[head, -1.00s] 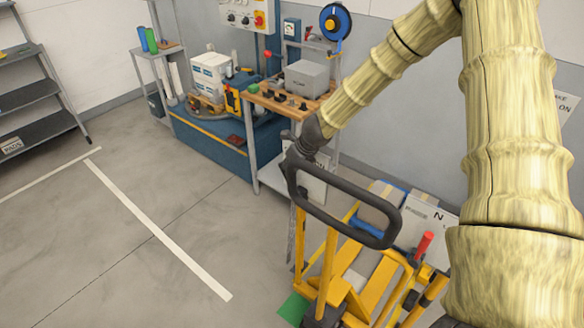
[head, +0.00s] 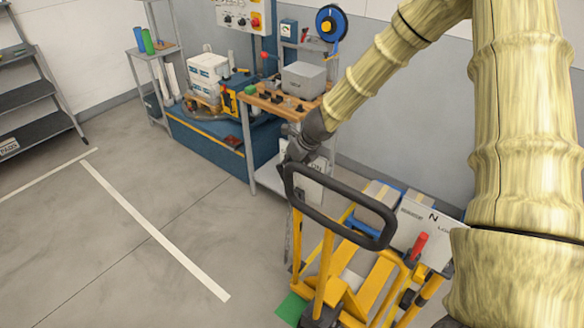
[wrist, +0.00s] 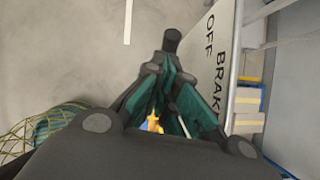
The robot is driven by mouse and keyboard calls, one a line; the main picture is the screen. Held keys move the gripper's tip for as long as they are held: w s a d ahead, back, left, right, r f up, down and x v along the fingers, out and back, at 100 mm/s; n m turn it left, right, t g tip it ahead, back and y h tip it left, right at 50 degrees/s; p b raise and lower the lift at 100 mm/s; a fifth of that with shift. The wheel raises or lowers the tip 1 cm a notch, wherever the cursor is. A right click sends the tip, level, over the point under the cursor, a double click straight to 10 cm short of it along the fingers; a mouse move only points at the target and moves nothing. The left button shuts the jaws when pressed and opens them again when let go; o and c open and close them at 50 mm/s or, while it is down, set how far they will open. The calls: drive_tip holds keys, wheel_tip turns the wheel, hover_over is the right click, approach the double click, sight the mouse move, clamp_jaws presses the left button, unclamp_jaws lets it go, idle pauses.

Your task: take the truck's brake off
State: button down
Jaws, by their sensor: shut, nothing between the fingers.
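The truck is a yellow hand pallet truck (head: 327,275) with a black loop handle (head: 340,220), at the lower middle of the head view. A red-tipped lever (head: 420,245) stands upright at its right side. My gripper (head: 293,158) is at the upper left end of the loop; I cannot tell whether it touches it. In the wrist view my fingers (wrist: 168,75) with teal pads are closed together and empty. A dark rounded end (wrist: 172,40) shows just beyond them; I cannot tell what it belongs to. A pale plate (wrist: 225,60) reading "OFF" and "BRAKE" is to their right.
A workbench (head: 275,105) with a grey box stands behind the gripper, beside a blue machine base (head: 215,150). Boxes and a pale sign (head: 425,220) are behind the truck. A dark shelf (head: 35,95) is at far left. The floor (head: 100,250) left of the truck is clear.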

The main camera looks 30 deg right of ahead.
wheel_tip(320, 180, up, 7)
drive_tip(key=w+a+p, duration=0.1)
drive_tip(key=p, duration=0.4)
drive_tip(key=shift+w, duration=0.2)
drive_tip(key=shift+a, duration=0.1)
idle(0.4)
